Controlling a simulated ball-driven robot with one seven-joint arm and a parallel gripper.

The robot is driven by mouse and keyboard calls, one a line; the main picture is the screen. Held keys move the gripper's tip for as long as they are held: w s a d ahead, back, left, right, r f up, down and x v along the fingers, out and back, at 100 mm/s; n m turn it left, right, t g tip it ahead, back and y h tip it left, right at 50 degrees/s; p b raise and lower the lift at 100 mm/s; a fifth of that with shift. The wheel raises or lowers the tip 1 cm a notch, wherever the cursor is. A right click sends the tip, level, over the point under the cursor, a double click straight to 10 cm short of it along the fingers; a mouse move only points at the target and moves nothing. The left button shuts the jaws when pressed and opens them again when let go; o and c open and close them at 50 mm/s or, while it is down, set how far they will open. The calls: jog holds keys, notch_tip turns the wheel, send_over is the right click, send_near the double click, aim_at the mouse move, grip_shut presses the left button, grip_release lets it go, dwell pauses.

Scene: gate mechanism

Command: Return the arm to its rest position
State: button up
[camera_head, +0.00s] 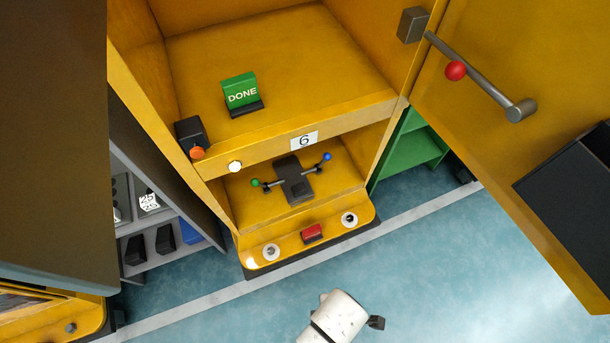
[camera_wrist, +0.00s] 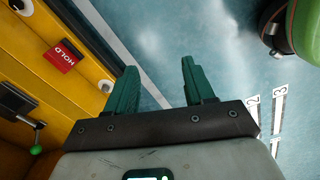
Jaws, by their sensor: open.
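My gripper shows in the wrist view (camera_wrist: 158,85) with its two green fingers apart and nothing between them. It is above the blue floor, beside the front of the yellow cabinet. In the head view a white part of my arm (camera_head: 338,318) shows at the bottom edge, in front of the cabinet; the fingers cannot be made out there. The yellow cabinet (camera_head: 285,65) stands open, its door (camera_head: 540,60) swung out to the right with a grey bar handle and a red knob (camera_head: 455,71).
A green DONE block (camera_head: 240,93) stands on the upper shelf. Below are a lever mechanism (camera_head: 293,180) with green and blue knobs and a red HOLD button (camera_head: 312,233). A grey shelf unit (camera_head: 160,215) stands left. The blue floor (camera_head: 440,270) in front is clear.

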jog(key=d+r+m+p, duration=0.6)
jog(key=d+r, duration=0.1)
jog(key=r, duration=0.4)
jog(key=w+d+r+m+p, duration=0.1)
jog(key=d+r+m+p, duration=0.5)
jog(key=r, duration=0.5)
jog(key=d+r+m+p, duration=0.6)
jog(key=d+r+p, duration=0.2)
jog(key=r, duration=0.4)
jog(key=shift+w+t, duration=0.25)
jog(key=shift+t, duration=0.15)
jog(key=shift+d, duration=0.1)
